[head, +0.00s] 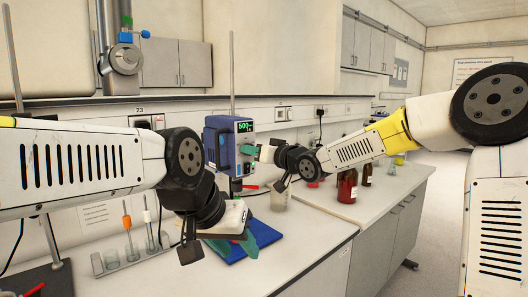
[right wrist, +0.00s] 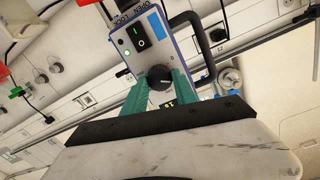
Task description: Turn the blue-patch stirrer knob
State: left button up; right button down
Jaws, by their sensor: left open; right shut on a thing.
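The stirrer (head: 216,140) is a blue box with a pale front panel and a lit green display, clamped on a rod. In the right wrist view its panel (right wrist: 136,42) shows a blue patch (right wrist: 157,23), a switch and a round black knob (right wrist: 159,74). My right gripper (head: 249,152) is at the panel, its green fingers shut on the knob, one on each side; the head view hides the knob behind them. My left gripper (head: 228,247) is open and empty, low over a blue mat (head: 258,235) on the bench.
A rack (head: 130,262) with orange-capped and white-capped tubes stands on the bench at left. A glass beaker (head: 279,201) is below the stirrer. Brown bottles (head: 347,188) stand to the right. The bench front right of the mat is clear.

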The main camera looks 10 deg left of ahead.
dwell(0.4)
jog(key=c, duration=1)
grip_release()
jog(key=shift+o, duration=0.2)
jog(key=v, duration=0.7)
jog(key=shift+s+d, duration=0.25)
jog(key=shift+d, duration=0.05)
